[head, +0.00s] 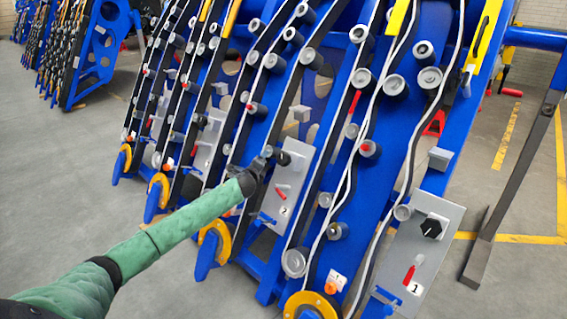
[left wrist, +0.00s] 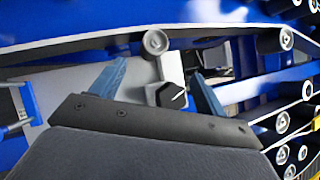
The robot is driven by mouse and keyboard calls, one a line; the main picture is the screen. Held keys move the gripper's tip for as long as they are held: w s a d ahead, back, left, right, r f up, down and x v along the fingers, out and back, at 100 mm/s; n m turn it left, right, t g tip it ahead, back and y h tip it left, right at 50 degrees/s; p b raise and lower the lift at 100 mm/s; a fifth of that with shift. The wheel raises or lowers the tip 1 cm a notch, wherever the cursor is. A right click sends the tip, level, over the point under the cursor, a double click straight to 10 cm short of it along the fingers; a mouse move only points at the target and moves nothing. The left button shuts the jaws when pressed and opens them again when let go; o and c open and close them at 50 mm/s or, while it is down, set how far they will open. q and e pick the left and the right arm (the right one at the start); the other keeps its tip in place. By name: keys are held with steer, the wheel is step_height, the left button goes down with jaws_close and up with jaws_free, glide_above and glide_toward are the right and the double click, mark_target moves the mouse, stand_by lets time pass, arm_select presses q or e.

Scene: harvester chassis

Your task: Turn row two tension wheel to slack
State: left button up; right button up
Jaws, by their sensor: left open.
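The row two panel (head: 300,152) is a grey plate marked 2 on the blue chassis. It carries a black knob (head: 283,158), which appears to be the tension wheel, and a red lever (head: 281,192) below it. My left gripper (head: 267,156) is just left of the knob at the panel. In the left wrist view, my left gripper (left wrist: 158,70) is open, its two blue fingers spread. The six-sided black knob (left wrist: 172,96) shows between them, nearer the right finger, partly hidden by the gripper body. I cannot tell whether they touch. My right gripper is not in view.
Panel one (head: 432,225) with its own black knob and red lever is at right. Rollers and dark and white belts run along the blue rails close around the gripper. Orange wheels (head: 216,236) with blue handles stand at the row bottoms. The floor at left is clear.

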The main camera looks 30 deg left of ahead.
mark_target(281, 161)
arm_select(q)
steer(key=shift+w+d+f+m+t+h, duration=0.25)
steer(key=shift+w+d+m+h, duration=1.1)
steer(key=shift+m, duration=1.2)
steer(key=shift+w+d+f+m+t+h, duration=0.3)
steer(key=shift+w+d+m+h, duration=0.4)
steer(key=shift+w+m+h, duration=1.35)
steer(key=shift+w+d+f+m+t+h, duration=0.1)
steer(key=shift+w+d+m+t+h, duration=0.65)
steer(key=shift+m, duration=2.35)
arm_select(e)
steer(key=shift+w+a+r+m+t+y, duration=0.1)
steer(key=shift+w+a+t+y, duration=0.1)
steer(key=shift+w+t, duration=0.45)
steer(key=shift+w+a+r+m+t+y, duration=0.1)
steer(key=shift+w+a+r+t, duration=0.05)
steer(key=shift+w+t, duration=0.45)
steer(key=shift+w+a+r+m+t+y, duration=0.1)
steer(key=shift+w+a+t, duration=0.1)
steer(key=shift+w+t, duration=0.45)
arm_select(q)
steer(key=shift+w+d+g+y, duration=0.3)
steer(key=shift+w+g+y, duration=0.05)
steer(key=shift+g, duration=0.05)
steer(key=c, duration=1)
